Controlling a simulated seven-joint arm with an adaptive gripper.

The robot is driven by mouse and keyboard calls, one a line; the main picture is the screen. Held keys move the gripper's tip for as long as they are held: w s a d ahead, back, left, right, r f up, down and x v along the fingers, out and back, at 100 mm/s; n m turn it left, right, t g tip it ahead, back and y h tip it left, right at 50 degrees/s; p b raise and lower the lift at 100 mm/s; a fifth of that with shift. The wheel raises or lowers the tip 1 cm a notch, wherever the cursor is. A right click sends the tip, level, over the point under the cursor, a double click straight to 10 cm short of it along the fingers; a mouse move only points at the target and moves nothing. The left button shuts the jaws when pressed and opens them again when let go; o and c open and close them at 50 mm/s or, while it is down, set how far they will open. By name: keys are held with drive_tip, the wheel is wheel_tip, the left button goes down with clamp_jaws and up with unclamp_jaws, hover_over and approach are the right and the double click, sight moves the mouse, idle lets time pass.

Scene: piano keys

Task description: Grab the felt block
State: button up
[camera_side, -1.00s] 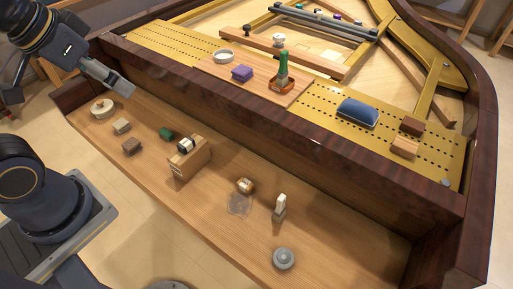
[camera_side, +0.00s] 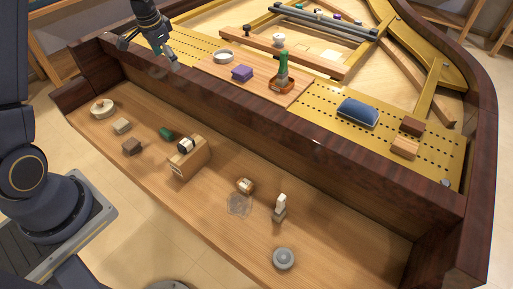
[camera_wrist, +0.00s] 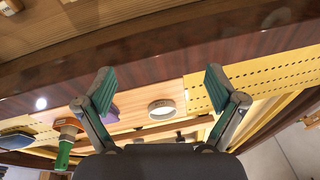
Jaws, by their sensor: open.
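A purple block (camera_side: 242,73), which looks like the felt block, lies on a wooden board (camera_side: 221,69) on the gold perforated plate. It is between a pale ring and a green-handled tool. In the wrist view the purple block (camera_wrist: 112,116) shows at left, partly hidden by the left finger. My gripper (camera_side: 148,55) is above the dark front rail, left of the board, pointing down. It is open and empty, with its green-padded fingers (camera_wrist: 160,82) wide apart in the wrist view. The block is apart from the fingers and not between their tips.
The pale ring (camera_side: 223,56) and the green-handled tool (camera_side: 282,75) flank the block. A blue cushion (camera_side: 357,113) and brown blocks (camera_side: 404,147) lie farther right. The dark rail (camera_side: 317,142) rises in front of the plate. Several small items sit on the lower wooden shelf (camera_side: 330,245).

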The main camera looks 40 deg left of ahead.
drive_tip(key=s+a+f+n+g+h, duration=0.1)
drive_tip(key=s+a+f, duration=0.15)
drive_tip(key=f, duration=0.45)
drive_tip(key=s+a+f+n+g, duration=0.1)
drive_tip(key=s+a+f, duration=0.15)
drive_tip(key=f, duration=0.45)
hover_over(167, 130)
wheel_tip(167, 130, down, 10)
drive_tip(key=shift+r, duration=0.15)
drive_tip(key=f, duration=0.5)
drive_tip(key=shift+w+f, duration=0.25)
drive_tip(key=shift+f, duration=0.1)
drive_tip(key=shift+d, duration=0.1)
drive_tip(key=c, duration=0.9)
drive_tip(key=shift+r, duration=0.15)
drive_tip(key=shift+c, duration=0.2)
